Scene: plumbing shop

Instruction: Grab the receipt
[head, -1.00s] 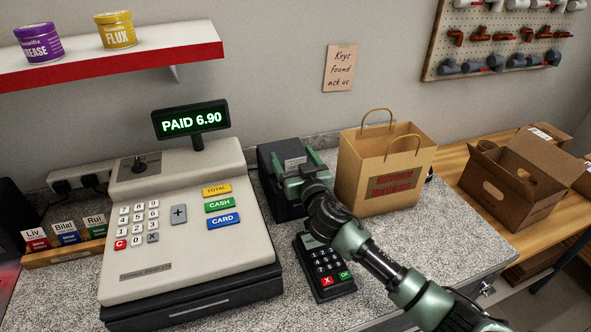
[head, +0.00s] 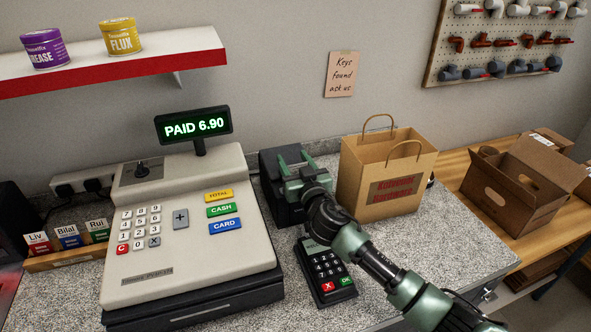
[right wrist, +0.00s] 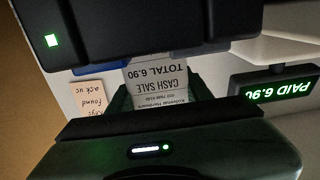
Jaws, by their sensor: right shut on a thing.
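The receipt (right wrist: 158,82) is a white paper strip with "CASH SALE" and "TOTAL 6.90" printed on it, upside down in the right wrist view. It stands at the dark receipt printer (head: 268,187) behind the card reader. My right gripper (head: 296,163) is at the printer's top, its green fingers shut on the receipt. The fingers show on both sides of the paper in the right wrist view. In the head view the paper is mostly hidden by the gripper. I cannot tell whether its end is still in the printer. My left gripper is out of view.
The cash register (head: 185,235) stands left of the printer, its display (head: 193,125) reading "PAID 6.90". A card reader (head: 326,270) lies in front, close under my right arm. A paper bag (head: 360,185) stands just right of the gripper. The counter (head: 460,235) is clear at the right.

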